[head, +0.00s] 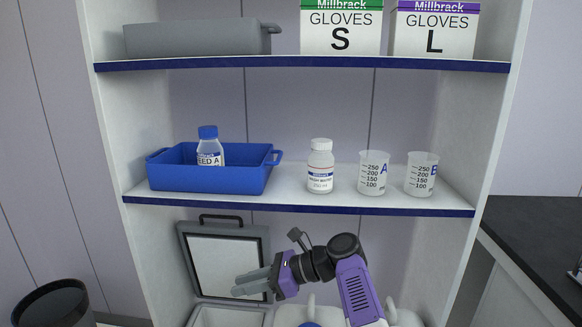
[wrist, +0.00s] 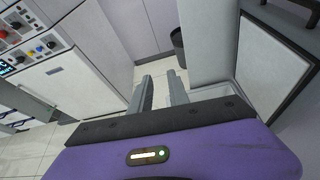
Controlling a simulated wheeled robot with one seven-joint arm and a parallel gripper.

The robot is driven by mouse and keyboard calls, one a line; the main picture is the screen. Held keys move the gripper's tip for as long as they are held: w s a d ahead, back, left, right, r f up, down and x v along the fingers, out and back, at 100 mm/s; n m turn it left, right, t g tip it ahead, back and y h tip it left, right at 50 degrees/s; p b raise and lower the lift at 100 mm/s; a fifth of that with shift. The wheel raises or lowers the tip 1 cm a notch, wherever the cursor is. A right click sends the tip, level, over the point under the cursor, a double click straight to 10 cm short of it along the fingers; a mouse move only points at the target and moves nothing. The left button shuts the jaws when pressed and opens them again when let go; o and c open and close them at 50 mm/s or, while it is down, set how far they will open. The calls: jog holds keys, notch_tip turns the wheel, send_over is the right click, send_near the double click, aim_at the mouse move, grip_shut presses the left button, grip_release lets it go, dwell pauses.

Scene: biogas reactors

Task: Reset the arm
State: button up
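My arm, purple and dark grey, reaches leftward below the middle shelf in the head view. My gripper (head: 252,284) is in front of the open white-lined box under that shelf. In the wrist view my gripper (wrist: 161,84) shows two grey fingers standing apart, with pale floor visible between them. Nothing is held between the fingers.
The middle shelf (head: 300,202) above my arm holds a blue tray (head: 208,179) with a blue-capped bottle (head: 209,147), a white bottle (head: 320,167) and two beakers (head: 372,173) (head: 421,174). An open box lid (head: 222,262) stands behind my gripper. A black bin (head: 55,304) is at lower left.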

jog(key=w+d+r+n+t+h, duration=0.2)
jog(key=w+d+n+t, duration=0.1)
jog(key=w+t, duration=0.3)
jog(key=w+d+f+n+t+h, duration=0.2)
jog(key=w+d+f+t+h, duration=0.15)
jog(key=d, duration=0.45)
jog(key=s+d+f+n+t+h, duration=0.3)
jog(key=s+d+f, duration=0.2)
jog(key=s+d, duration=0.25)
jog(key=s+d+f+n+t+h, duration=0.2)
jog(key=s+d+f+n+h, duration=0.15)
jog(key=s+d, duration=0.45)
jog(key=s+d+r+n+h, duration=0.1)
jog(key=s+r+n, duration=0.15)
jog(key=s, duration=1.35)
jog(key=s+d+r+n, duration=0.2)
jog(key=s+n, duration=0.1)
jog(key=s, duration=1.2)
jog(key=s+d+r+n+h, duration=0.1)
jog(key=s+r+n, duration=0.1)
jog(key=s, duration=1.4)
notch_tip(320, 180, up, 14)
jog(key=p, duration=1.4)
jog(key=shift+w+r+p, duration=0.15)
jog(key=shift+r+p, duration=0.1)
jog(key=shift+p, duration=0.05)
